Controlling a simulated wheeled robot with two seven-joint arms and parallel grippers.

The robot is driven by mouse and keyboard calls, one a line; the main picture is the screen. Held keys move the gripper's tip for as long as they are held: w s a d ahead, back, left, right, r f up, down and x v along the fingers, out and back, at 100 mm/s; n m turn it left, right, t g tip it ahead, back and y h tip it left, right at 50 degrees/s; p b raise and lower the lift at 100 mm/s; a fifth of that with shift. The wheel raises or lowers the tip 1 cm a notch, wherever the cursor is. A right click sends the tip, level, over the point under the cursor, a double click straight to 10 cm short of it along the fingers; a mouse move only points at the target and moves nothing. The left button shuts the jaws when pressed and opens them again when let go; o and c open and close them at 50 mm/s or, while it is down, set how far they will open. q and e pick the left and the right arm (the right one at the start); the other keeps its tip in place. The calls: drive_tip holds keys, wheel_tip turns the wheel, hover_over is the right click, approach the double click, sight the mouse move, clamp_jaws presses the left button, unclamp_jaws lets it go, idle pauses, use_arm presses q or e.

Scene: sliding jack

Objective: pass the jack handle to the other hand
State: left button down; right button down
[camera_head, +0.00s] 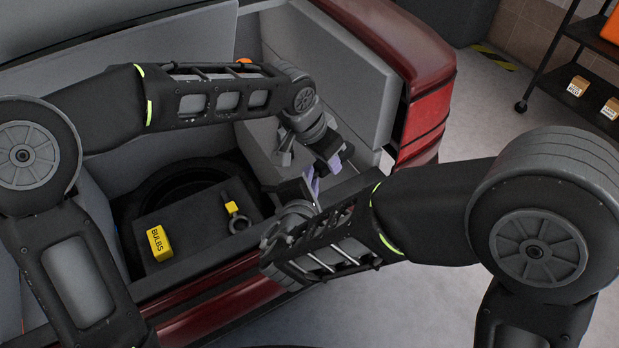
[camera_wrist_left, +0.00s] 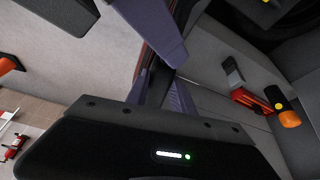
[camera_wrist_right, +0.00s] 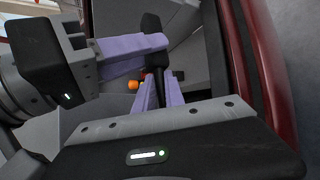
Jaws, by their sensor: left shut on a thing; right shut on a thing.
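The jack handle is a dark rod with a thicker black end. In the right wrist view the handle (camera_wrist_right: 151,28) stands between the two grippers, and part of it shows in the left wrist view (camera_wrist_left: 158,78). My left gripper (camera_head: 333,163) has its lilac fingers shut on the handle near the thicker end. My right gripper (camera_head: 312,186) is just below it, with its fingers (camera_wrist_right: 160,90) shut on the thinner part. Both hold the handle above the car's rear sill. In the head view the arms and fingers hide most of it.
The open car boot holds a dark tray with a yellow BULBS box (camera_head: 160,243), a small yellow block (camera_head: 232,208) and a grey ring (camera_head: 240,225). The dark red sill (camera_head: 222,300) lies in front. A shelf rack (camera_head: 560,60) stands at the far right, beyond clear floor.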

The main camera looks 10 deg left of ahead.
idle(0.6)
use_arm(q)
drive_tip(key=c, duration=1)
unclamp_jaws()
drive_tip(key=v, duration=1.2)
drive_tip(key=shift+d, duration=0.1)
